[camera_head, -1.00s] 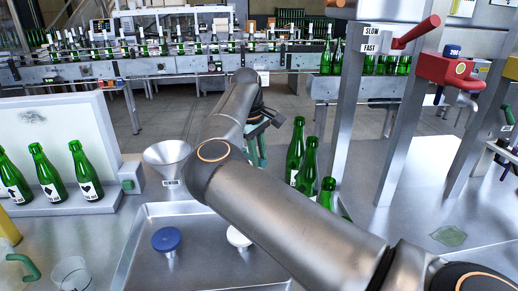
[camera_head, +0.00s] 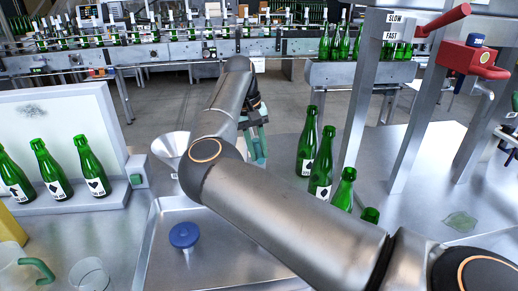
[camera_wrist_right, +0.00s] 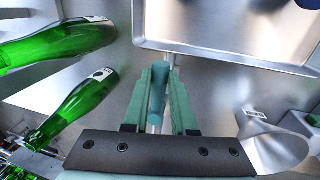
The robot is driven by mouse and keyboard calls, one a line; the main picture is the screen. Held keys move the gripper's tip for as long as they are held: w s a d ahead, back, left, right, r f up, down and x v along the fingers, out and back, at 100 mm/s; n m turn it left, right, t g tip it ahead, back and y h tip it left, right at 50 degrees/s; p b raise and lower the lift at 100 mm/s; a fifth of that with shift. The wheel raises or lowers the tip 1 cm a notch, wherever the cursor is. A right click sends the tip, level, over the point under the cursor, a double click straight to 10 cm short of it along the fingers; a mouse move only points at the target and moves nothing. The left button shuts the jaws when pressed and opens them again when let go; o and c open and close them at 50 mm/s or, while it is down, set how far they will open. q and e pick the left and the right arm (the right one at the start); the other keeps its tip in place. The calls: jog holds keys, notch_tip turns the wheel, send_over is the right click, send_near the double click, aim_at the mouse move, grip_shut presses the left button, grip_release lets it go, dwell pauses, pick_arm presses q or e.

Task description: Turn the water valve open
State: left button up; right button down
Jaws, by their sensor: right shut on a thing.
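My right gripper (camera_head: 256,148) is partly hidden behind my right arm in the head view, beyond the steel sink. In the right wrist view its two teal fingers (camera_wrist_right: 159,100) close around a narrow teal bar (camera_wrist_right: 158,92), which looks like the water valve's handle. A pale stem shows below the bar. The valve's body and how far it is turned cannot be made out. My left gripper is not in view.
The steel sink (camera_head: 152,235) holds a blue round knob on a stem (camera_head: 184,235). A steel funnel (camera_head: 170,147) stands left of my right arm, and green bottles (camera_head: 320,176) stand close on its right. A red lever press (camera_head: 470,62) is at the right.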

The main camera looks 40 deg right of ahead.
dwell(0.5)
jog(key=c, duration=0.7)
grip_release()
jog(key=r, duration=0.4)
jog(key=w+a+r, duration=0.1)
jog(key=r, duration=0.3)
jog(key=a+r, duration=0.1)
jog(key=r, duration=0.3)
jog(key=shift+w+r, duration=0.15)
jog(key=shift+w, duration=0.05)
